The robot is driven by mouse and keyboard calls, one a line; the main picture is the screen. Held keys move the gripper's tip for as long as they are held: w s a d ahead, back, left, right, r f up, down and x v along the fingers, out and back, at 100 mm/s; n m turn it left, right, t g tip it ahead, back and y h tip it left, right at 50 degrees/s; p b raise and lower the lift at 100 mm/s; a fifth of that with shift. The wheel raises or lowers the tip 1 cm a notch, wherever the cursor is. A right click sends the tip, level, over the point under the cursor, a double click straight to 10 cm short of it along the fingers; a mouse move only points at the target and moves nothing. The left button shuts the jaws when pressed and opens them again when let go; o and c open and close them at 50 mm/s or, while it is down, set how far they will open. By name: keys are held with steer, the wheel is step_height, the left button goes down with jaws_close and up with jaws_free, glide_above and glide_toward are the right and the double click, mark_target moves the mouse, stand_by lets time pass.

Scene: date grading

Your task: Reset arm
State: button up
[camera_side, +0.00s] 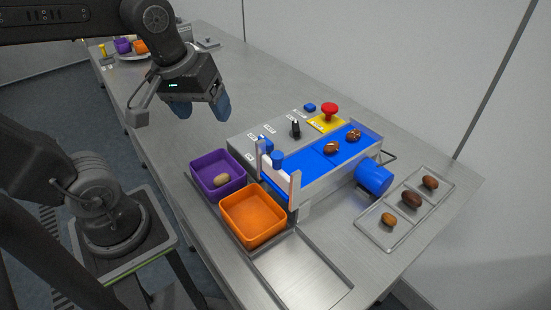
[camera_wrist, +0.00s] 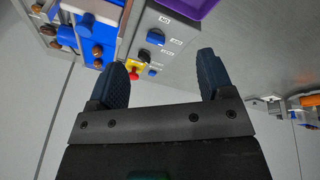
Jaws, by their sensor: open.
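My gripper (camera_side: 201,107) hangs above the metal table (camera_side: 190,68), behind and left of the conveyor unit in the side view. Its two blue fingers are apart with nothing between them. The fingers also show apart and empty in the wrist view (camera_wrist: 163,82). The gripper touches nothing.
A blue conveyor (camera_side: 318,161) carries two brown dates, beside a control panel with a red button (camera_side: 329,110). A purple bin (camera_side: 207,164) holds one date; an orange bin (camera_side: 242,222) looks empty. A divided tray (camera_side: 384,238) holds three dates. The table's back-left stretch is mostly clear.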

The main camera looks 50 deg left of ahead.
steer(key=m, duration=0.2)
steer(key=s+d+m+t, duration=0.1)
steer(key=m, duration=0.1)
steer(key=m+t, duration=0.1)
steer(key=m, duration=0.2)
steer(key=shift+s+d+f, duration=0.25)
steer(key=shift+d+f, duration=0.15)
stand_by(1.1)
